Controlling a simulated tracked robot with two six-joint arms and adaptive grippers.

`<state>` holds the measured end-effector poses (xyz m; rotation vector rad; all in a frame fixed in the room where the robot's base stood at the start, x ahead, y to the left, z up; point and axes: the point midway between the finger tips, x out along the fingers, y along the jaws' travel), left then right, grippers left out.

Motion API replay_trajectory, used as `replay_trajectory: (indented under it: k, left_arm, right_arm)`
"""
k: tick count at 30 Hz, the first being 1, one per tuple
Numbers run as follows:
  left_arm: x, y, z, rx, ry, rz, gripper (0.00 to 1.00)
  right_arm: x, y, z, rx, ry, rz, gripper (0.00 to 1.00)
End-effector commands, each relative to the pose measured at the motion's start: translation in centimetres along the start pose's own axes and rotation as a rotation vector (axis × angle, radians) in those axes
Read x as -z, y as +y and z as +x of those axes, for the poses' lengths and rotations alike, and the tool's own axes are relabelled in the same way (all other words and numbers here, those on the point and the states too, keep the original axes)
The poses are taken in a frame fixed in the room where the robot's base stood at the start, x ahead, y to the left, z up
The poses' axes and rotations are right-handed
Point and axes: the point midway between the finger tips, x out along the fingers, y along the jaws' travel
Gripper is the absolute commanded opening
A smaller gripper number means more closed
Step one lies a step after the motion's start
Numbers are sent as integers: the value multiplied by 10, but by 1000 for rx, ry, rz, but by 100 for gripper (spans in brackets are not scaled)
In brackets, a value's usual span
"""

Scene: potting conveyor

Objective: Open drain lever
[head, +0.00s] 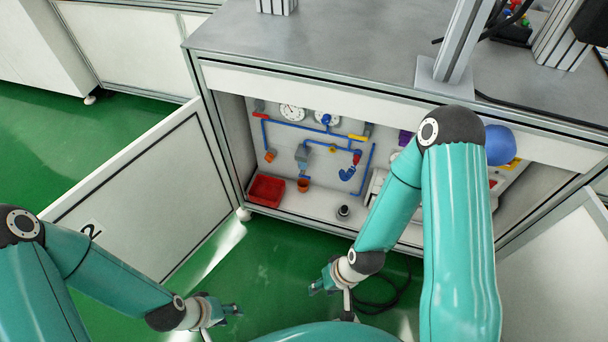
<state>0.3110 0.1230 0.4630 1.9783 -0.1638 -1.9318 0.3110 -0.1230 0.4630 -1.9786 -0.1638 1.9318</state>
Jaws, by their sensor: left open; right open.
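Inside the open cabinet, blue piping (290,124) runs across the back panel. A red handle (260,115) is at its upper left, a yellow handle (358,137) at its upper right, and a small orange part (270,156) at the left. I cannot tell which of these is the drain lever. My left gripper (232,310) is open and empty, low in front of the cabinet and apart from it. My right gripper (316,287) is open and empty, also low in front of the cabinet. Neither touches the piping.
A red bin (266,190) and an orange cup (303,185) are at the lower left of the cabinet. A small dark object (343,211) stands on its floor. The left door (150,195) is swung open. A dark cable (385,300) lies on the green floor. My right arm hides part of the interior.

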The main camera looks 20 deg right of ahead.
Motion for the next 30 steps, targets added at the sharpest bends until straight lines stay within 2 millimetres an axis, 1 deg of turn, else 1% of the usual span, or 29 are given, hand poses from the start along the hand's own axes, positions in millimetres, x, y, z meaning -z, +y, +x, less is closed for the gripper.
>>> replay_trajectory:
  k: [7,8,9,11,13,14,17,18,20,21,23,24,27,30]
  left_arm:
    - [0,0,0,0,-1,0,41]
    - [0,0,0,0,-1,0,41]
    - [0,0,1,0,-1,0,41]
    - [0,-1,4,0,-1,0,41]
    - [0,-4,11,0,-1,0,41]
    - [0,-6,16,0,0,0,41]
    - [0,-14,39,0,0,0,41]
    - [0,-19,51,0,-1,0,41]
    - [0,-26,71,0,-1,0,41]
    - [0,-31,85,0,-1,0,41]
    - [0,-38,105,0,-1,0,41]
    - [0,-43,118,0,-1,0,41]
    - [0,-53,148,0,-1,0,41]
    - [1,-62,170,0,-1,0,41]
  right_arm:
    - [0,0,0,0,-1,0,42]
    - [0,0,0,0,-1,0,45]
    - [0,0,1,0,1,0,52]
    - [6,1,6,-2,16,-1,62]
    - [20,2,19,-9,58,-1,73]
    - [30,1,29,-14,87,-3,76]
    - [81,2,70,-41,241,-8,76]
    - [108,4,90,-60,328,-9,76]
    - [152,5,118,-95,477,-12,76]
    - [182,6,135,-124,585,-14,76]
    - [222,6,157,-175,753,-16,76]
    - [245,5,167,-213,865,-15,76]
    - [285,3,183,-316,1124,-7,76]
    - [301,0,188,-421,1335,10,76]
